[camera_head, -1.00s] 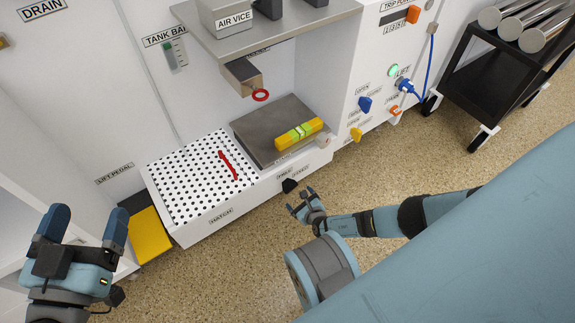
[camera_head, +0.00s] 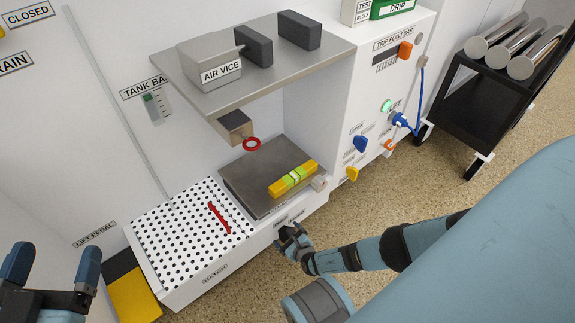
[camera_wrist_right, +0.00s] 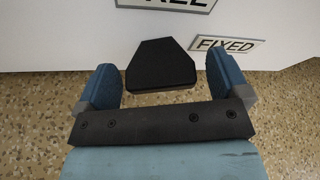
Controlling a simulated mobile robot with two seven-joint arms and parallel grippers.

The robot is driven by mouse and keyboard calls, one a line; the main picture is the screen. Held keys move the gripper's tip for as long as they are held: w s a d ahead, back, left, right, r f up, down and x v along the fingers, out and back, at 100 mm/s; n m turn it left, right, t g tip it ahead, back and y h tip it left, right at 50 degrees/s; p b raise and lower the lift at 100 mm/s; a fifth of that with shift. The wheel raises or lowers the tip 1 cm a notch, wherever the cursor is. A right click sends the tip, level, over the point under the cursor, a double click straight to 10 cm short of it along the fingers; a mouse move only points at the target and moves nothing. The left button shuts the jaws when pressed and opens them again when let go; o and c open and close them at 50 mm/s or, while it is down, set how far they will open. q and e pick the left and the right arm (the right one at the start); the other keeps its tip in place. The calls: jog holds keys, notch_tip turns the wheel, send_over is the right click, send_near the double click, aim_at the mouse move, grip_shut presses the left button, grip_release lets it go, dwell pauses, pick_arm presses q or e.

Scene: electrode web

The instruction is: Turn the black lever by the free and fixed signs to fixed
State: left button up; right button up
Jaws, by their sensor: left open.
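The black lever (camera_wrist_right: 160,66) shows in the right wrist view as a dark flat knob on the white front panel. It sits between the two blue fingers of my right gripper (camera_wrist_right: 165,82), with a gap on each side, so the gripper is open around it. The FREE sign (camera_wrist_right: 170,3) is above the lever, partly cut off, and the FIXED sign (camera_wrist_right: 228,45) is to its right. In the head view my right gripper (camera_head: 290,240) is at the panel front and hides the lever. My left gripper (camera_head: 50,270) is open and empty at the lower left.
A perforated plate (camera_head: 165,240) with a red tool (camera_head: 219,217) and a steel plate (camera_head: 245,180) with a yellow level (camera_head: 293,179) lie above the panel. A shelf (camera_head: 200,98) overhangs them. Blue (camera_head: 360,144) and yellow (camera_head: 351,173) knobs are to the right.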

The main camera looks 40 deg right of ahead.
jog(key=c, duration=0.9)
jog(key=shift+w+m+y, duration=0.1)
jog(key=shift+m+y, duration=0.5)
jog(key=shift+m, duration=0.3)
jog(key=shift+m+y, duration=0.4)
jog(key=o, duration=0.9)
jog(key=shift+o, duration=0.2)
